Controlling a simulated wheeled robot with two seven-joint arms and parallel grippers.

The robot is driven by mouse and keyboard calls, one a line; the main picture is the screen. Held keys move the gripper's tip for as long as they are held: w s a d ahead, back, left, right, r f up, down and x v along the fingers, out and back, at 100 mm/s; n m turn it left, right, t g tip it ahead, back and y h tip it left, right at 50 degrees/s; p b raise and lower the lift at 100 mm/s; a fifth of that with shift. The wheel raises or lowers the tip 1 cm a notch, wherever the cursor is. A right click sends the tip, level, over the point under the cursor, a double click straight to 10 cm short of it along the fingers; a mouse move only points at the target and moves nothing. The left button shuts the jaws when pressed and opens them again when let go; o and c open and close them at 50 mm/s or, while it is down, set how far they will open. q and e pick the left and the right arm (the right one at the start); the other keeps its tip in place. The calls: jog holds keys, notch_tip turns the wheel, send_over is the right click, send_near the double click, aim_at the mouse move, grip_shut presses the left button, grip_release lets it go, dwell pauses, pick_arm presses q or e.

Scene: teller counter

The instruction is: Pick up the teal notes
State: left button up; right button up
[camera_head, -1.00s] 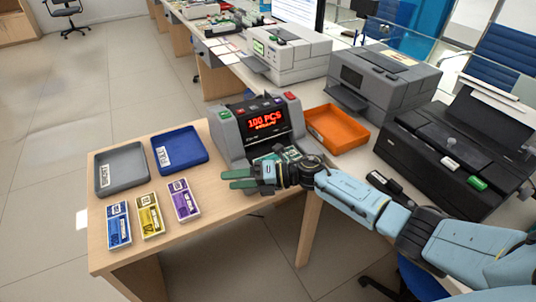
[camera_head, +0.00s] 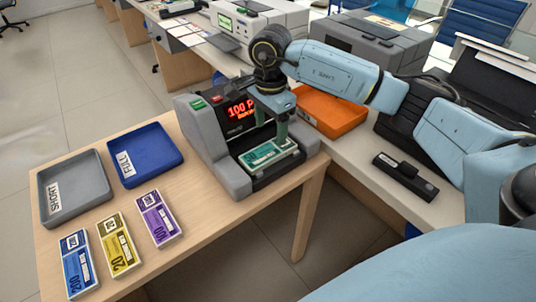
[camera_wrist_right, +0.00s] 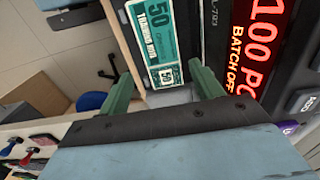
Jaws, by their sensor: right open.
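The teal notes (camera_head: 268,154) lie as a flat stack in the output tray of the grey note counter (camera_head: 208,135), whose red display shows 100. They also show in the right wrist view (camera_wrist_right: 158,45), marked 50. My right gripper (camera_head: 271,135) points down over the tray, its green fingers apart, right above or at the stack. In the right wrist view its fingers (camera_wrist_right: 160,95) are spread with the near end of the notes between and beyond them. Whether they touch the notes I cannot tell. My left gripper is not in view.
Blue (camera_head: 80,265), yellow (camera_head: 118,243) and purple (camera_head: 158,218) note stacks lie on the wooden table. A grey SHORT tray (camera_head: 97,184) and a blue FULL tray (camera_head: 177,158) stand behind them. An orange tray (camera_head: 345,122) is right of the counter.

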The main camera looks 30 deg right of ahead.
aim_at(269, 150)
jog(key=f, duration=0.4)
jog(key=f+b, duration=0.1)
jog(key=f, duration=0.1)
jog(key=shift+a, duration=0.25)
jog(key=shift+f, duration=0.55)
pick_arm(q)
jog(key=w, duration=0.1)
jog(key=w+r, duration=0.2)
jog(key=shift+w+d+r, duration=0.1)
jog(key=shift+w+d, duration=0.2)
pick_arm(e)
jog(key=c, duration=0.9)
